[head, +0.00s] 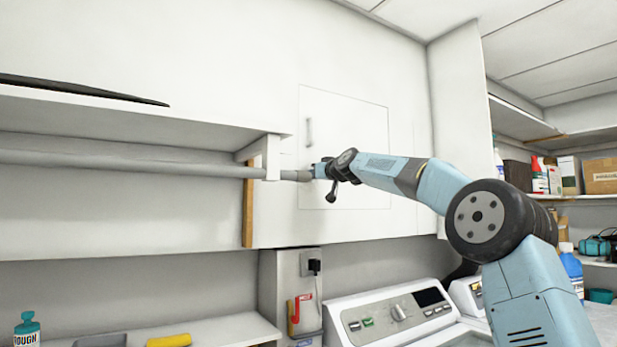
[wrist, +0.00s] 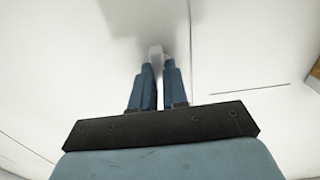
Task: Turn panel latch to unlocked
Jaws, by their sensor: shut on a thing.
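The white panel (head: 350,115) is a square door outlined on the white wall, with a slim grey handle (head: 309,131) near its left edge. My gripper (head: 318,171) reaches the panel's lower left edge, below that handle. In the wrist view, my gripper's two blue fingers (wrist: 158,68) are close together on a small pale grey piece, the panel latch (wrist: 155,50), against the white surface. The latch's tip shows just past the fingertips; the rest is hidden between them. In the head view my gripper hides the latch, and I cannot tell its turn angle.
A grey rail (head: 130,162) under a white shelf (head: 110,112) ends close to the left of my gripper. A white appliance (head: 395,312) is below, and stocked shelves (head: 585,195) are at right.

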